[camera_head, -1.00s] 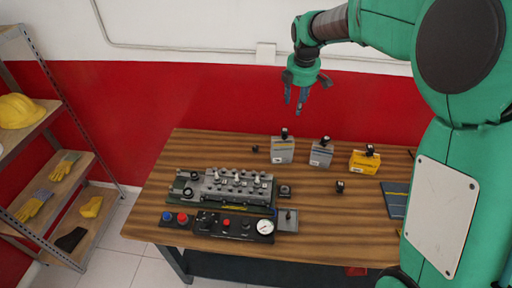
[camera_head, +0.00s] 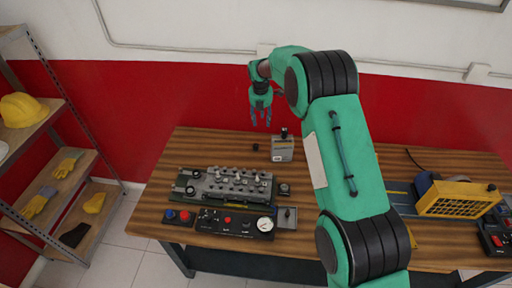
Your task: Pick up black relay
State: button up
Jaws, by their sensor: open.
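My gripper (camera_head: 261,118) is open and empty, pointing down above the back of the wooden workbench. A small black block (camera_head: 256,147) lies on the bench just below the gripper, apart from it. Another small dark block (camera_head: 285,189) sits beside the right end of the grey engine block (camera_head: 228,185). A black piece (camera_head: 284,132) sits on top of a grey box (camera_head: 282,150) at the back. Which of these is the black relay I cannot tell at this size. My arm hides the bench right of the grey box.
A control panel (camera_head: 225,222) with buttons and a gauge lies along the bench's front. A yellow-framed unit (camera_head: 458,199) stands at the right. Shelves (camera_head: 60,192) with a yellow helmet (camera_head: 22,110) and gloves stand left. Bare wooden bench (camera_head: 190,147) shows at the back left.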

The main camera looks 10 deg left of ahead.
jog(key=w+a+f+n, duration=0.1)
jog(key=a+f+n, duration=0.2)
jog(key=f, duration=0.5)
jog(key=shift+w+a+p, duration=0.35)
jog(key=shift+a+p, duration=0.1)
jog(key=shift+f, duration=0.15)
send_over(256, 145)
jog(key=f, duration=0.8)
jog(key=shift+s+a+f, duration=0.1)
jog(key=shift+s+a, duration=0.1)
jog(key=shift+a, duration=0.05)
jog(key=shift+f, duration=0.1)
jog(key=shift+w+d+f+p, duration=0.15)
jog(key=shift+f+p, duration=0.15)
jog(key=shift+f, duration=1)
jog(key=shift+w+d+f+p, duration=0.1)
jog(key=shift+f+p, duration=0.2)
jog(key=shift+f, duration=0.95)
jog(key=c, duration=0.9)
